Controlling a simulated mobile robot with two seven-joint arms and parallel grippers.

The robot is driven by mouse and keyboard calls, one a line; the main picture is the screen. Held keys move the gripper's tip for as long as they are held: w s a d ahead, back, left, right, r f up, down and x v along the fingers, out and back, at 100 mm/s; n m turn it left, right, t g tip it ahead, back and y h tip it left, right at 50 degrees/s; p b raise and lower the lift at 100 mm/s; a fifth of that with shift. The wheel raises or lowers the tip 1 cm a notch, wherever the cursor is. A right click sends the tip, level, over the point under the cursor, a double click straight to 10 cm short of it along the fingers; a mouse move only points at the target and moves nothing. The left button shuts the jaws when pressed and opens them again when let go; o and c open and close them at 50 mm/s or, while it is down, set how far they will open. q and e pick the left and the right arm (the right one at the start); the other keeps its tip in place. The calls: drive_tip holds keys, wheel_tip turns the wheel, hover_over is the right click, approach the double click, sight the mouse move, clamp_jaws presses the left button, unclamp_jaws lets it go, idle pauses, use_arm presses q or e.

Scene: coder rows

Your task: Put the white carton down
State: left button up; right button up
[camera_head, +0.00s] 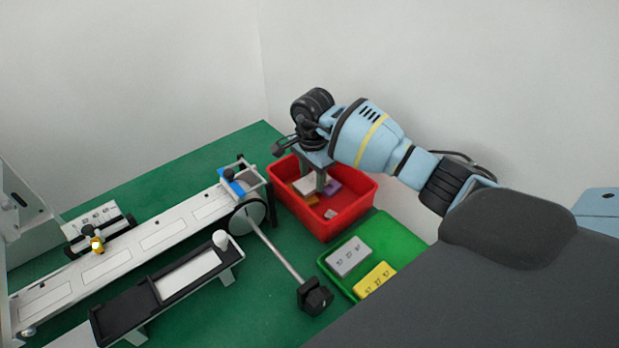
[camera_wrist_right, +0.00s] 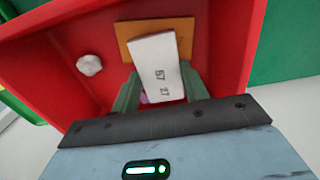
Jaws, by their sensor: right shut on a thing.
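The white carton (camera_wrist_right: 158,62), with dark printed digits on its face, is between the two fingers of my right gripper (camera_wrist_right: 161,90) in the right wrist view. The gripper is shut on it. In the head view my right gripper (camera_head: 321,182) reaches down into the red bin (camera_head: 348,218), and the white carton (camera_head: 304,185) shows beside the fingers inside the bin. The carton looks tilted in the wrist view. Whether it touches the bin floor cannot be told. My left gripper is not in view.
The red bin also holds an orange piece (camera_head: 311,201), a purple piece (camera_head: 333,188) and a small whitish lump (camera_wrist_right: 89,65). A green tray (camera_head: 405,240) with a pale grey carton (camera_head: 349,257) and a yellow carton (camera_head: 374,281) stands in front. A conveyor (camera_head: 150,243) lies left.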

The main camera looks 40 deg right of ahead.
sight(312, 181)
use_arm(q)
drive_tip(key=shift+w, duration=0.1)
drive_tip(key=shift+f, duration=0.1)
use_arm(e)
drive_tip(key=shift+f, duration=0.15)
drive_tip(key=shift+f, duration=0.15)
drive_tip(key=o, duration=0.6)
drive_tip(key=shift+o, duration=0.6)
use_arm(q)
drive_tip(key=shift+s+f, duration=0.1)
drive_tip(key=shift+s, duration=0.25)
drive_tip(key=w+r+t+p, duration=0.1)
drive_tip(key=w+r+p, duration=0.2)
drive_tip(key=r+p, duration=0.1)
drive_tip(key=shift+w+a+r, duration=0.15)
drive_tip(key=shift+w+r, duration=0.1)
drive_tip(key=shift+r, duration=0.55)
use_arm(e)
wheel_tip(312, 181, up, 12)
drive_tip(key=shift+r, duration=0.25)
